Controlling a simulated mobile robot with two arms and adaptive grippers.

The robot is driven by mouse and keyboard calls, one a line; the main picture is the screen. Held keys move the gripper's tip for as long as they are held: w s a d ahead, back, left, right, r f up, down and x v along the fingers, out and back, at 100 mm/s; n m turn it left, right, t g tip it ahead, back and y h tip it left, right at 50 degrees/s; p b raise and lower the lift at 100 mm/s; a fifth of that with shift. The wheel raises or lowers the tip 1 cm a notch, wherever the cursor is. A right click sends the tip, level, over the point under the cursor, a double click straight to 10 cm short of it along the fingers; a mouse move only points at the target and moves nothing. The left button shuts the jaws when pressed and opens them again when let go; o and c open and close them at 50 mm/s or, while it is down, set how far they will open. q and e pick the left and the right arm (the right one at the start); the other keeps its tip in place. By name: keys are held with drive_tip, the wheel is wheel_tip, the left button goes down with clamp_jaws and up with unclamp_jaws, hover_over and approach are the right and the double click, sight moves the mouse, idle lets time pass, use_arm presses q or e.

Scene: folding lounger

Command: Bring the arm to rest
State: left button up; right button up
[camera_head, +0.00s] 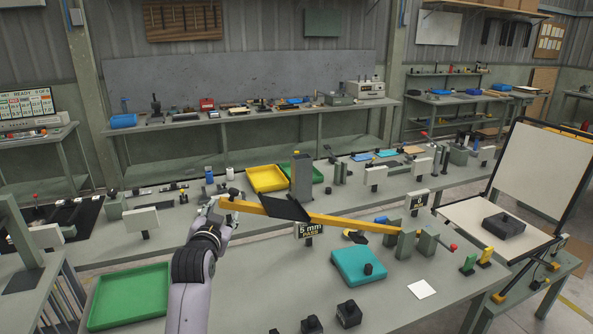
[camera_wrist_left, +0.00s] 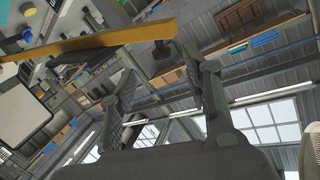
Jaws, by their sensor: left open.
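My left gripper (camera_head: 222,206) is raised at the left end of a long yellow bar (camera_head: 350,223) in the head view. In the left wrist view the two fingers of the left gripper (camera_wrist_left: 158,72) stand apart with a gap between them. The yellow bar (camera_wrist_left: 100,40) passes beyond the fingertips there, and a dark knob (camera_wrist_left: 163,50) shows near its right end. Whether the fingers touch the bar or knob cannot be told. The folding lounger, with a cream upright panel (camera_head: 541,170) and flat panel (camera_head: 475,217), stands at the right. My right gripper is not in view.
A green tray (camera_head: 128,297) lies left of my left arm. A teal block (camera_head: 358,266), black blocks (camera_head: 348,313) and a white card (camera_head: 422,289) lie on the near bench. A grey post (camera_head: 301,178) stands behind the bar beside a yellow bin (camera_head: 266,179).

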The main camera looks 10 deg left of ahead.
use_arm(q)
drive_tip(key=s+d+f+g+h, duration=0.1)
drive_tip(key=s+d+f+g, duration=0.15)
drive_tip(key=s+f, duration=0.65)
drive_tip(key=s+d+f+g+h, duration=0.1)
drive_tip(key=s+d+f+g, duration=0.15)
drive_tip(key=s+f, duration=0.6)
drive_tip(key=s+d+f+g, duration=0.2)
drive_tip(key=s+f, duration=0.1)
drive_tip(key=s, duration=0.5)
drive_tip(key=s+d+f+g+h, duration=0.1)
drive_tip(key=s+f+g, duration=0.15)
drive_tip(key=s, duration=0.65)
drive_tip(key=s+d+f+g, duration=0.2)
drive_tip(key=s+g, duration=0.1)
drive_tip(key=s, duration=0.5)
drive_tip(key=s+f+g+b, duration=0.1)
drive_tip(key=s+f+b, duration=0.15)
drive_tip(key=f, duration=1.45)
drive_tip(key=s+f+b, duration=0.1)
drive_tip(key=f+b, duration=0.2)
drive_tip(key=f, duration=1.3)
drive_tip(key=s+a+f+g+b, duration=0.1)
drive_tip(key=s+a+f+b, duration=0.1)
drive_tip(key=s+f, duration=1.3)
wheel_tip(320, 180, down, 3)
drive_tip(key=shift+s+a+f+b, duration=0.25)
drive_tip(key=shift+a+b, duration=0.15)
drive_tip(key=shift+b, duration=0.15)
